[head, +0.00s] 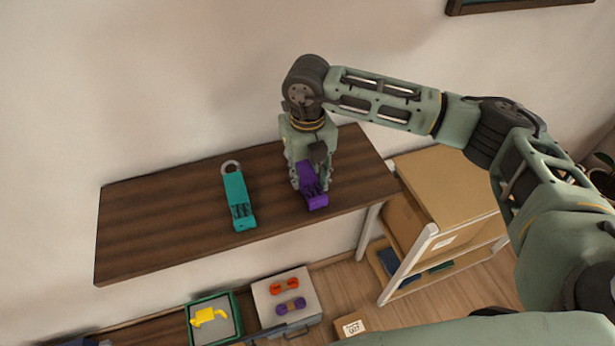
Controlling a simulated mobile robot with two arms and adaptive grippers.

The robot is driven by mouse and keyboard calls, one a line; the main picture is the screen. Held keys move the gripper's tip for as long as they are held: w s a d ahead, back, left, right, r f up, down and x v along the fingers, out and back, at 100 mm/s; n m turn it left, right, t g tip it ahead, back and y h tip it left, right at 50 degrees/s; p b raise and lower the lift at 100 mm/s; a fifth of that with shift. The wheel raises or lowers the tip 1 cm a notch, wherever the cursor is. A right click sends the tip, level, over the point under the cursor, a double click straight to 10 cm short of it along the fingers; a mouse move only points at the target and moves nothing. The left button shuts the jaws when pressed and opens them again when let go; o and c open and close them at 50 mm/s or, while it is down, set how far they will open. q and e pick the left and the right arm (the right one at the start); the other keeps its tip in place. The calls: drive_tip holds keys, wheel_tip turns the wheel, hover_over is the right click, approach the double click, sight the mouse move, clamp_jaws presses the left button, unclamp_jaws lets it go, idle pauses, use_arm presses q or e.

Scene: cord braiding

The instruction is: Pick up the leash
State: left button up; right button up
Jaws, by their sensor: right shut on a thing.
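On the dark wooden shelf lie a teal leash-like strap (238,201) with a pale ring at its far end, and a purple one (313,190) to its right. My right gripper (308,178) points down over the purple leash and is shut on it. The gripper covers the far part of the purple leash. I cannot tell whether the purple leash is lifted off the shelf or still touches it. The teal leash lies free, to the left of my right gripper. My left gripper is not in view.
The wooden shelf (150,220) is clear on its left side. Below stand a green-rimmed tray (236,301) with a yellow thing and a grey box (306,312) with orange and purple pieces. A shelving unit with a cardboard box (445,185) stands at right.

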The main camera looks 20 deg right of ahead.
sight(308, 178)
drive_tip(key=shift+r, duration=0.1)
wheel_tip(308, 178, up, 4)
drive_tip(key=b, duration=0.3)
drive_tip(key=shift+s, duration=0.15)
drive_tip(key=s+d+r+b, duration=0.2)
drive_tip(key=s+r, duration=0.4)
drive_tip(key=s, duration=0.5)
drive_tip(key=shift+d+r+b, duration=0.25)
drive_tip(key=shift+r+b, duration=0.15)
drive_tip(key=shift+b, duration=0.35)
